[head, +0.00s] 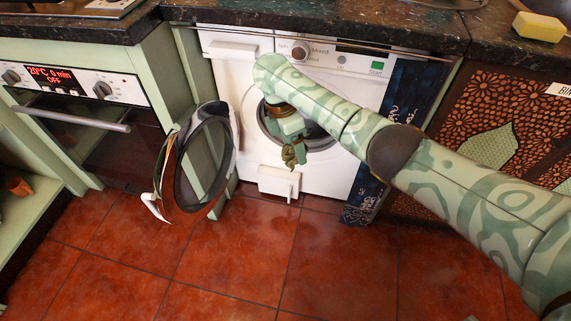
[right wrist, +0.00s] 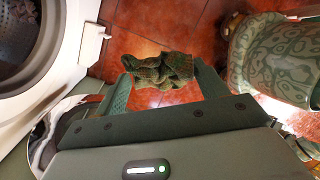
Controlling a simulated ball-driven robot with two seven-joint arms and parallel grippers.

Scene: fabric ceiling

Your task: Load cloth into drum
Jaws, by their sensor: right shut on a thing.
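My right gripper (head: 290,136) hangs in front of the white washing machine (head: 250,80), before its round drum opening (head: 320,138). It is shut on a crumpled dark green cloth (head: 291,156). In the right wrist view the cloth (right wrist: 160,70) sits between the two fingertips, over the red floor. The drum (right wrist: 22,35) shows there at the left, apart from the cloth, so the cloth is outside it. The round machine door (head: 233,150) stands open to the left. My left gripper is not in view.
The oven (head: 85,110) stands at the left, with a dark countertop (head: 350,20) above the machine. A patterned cabinet (head: 500,130) is at the right. A yellow sponge (head: 538,27) lies on the counter. The tiled floor (head: 230,260) in front is clear.

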